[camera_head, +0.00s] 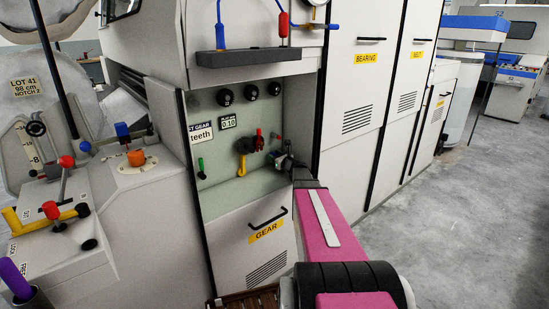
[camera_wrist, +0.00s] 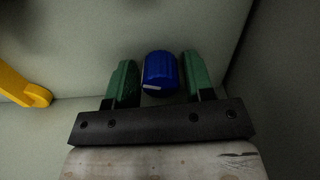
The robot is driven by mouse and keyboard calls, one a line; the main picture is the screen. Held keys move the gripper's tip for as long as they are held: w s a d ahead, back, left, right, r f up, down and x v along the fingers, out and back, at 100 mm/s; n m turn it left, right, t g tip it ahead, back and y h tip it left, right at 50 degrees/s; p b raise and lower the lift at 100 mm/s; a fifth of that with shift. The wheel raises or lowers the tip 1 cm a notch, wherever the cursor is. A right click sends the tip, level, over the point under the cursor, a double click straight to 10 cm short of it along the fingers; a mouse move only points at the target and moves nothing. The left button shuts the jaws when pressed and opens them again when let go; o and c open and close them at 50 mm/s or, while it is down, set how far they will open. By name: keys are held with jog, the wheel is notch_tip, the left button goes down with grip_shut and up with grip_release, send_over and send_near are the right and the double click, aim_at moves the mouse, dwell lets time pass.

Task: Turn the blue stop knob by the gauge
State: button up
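The blue knob (camera_wrist: 160,72) stands out from the pale wall in the wrist view, with a small white mark on its lower edge. My gripper (camera_wrist: 159,62) has its two green fingers on either side of the knob. Narrow gaps seem to show between the fingers and the knob, so it looks open around it, not clamped. In the head view, my gripper (camera_head: 283,160) is inside the recess of the machine, near its right wall, and mostly hides the knob. A round dial (camera_head: 316,3) is cut off at the top edge; I cannot tell whether it is the gauge.
A yellow handle (camera_head: 242,165) hangs left of my gripper and also shows in the wrist view (camera_wrist: 22,90). Red and black fittings (camera_head: 250,143) sit above it. A dark shelf (camera_head: 250,57) juts out above the recess. The floor (camera_head: 460,200) at right is clear.

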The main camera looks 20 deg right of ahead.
jog(key=c, duration=0.6)
jog(key=shift+o, duration=0.2)
jog(key=shift+m, duration=0.8)
jog(key=o, duration=0.9)
jog(key=v, duration=1.1)
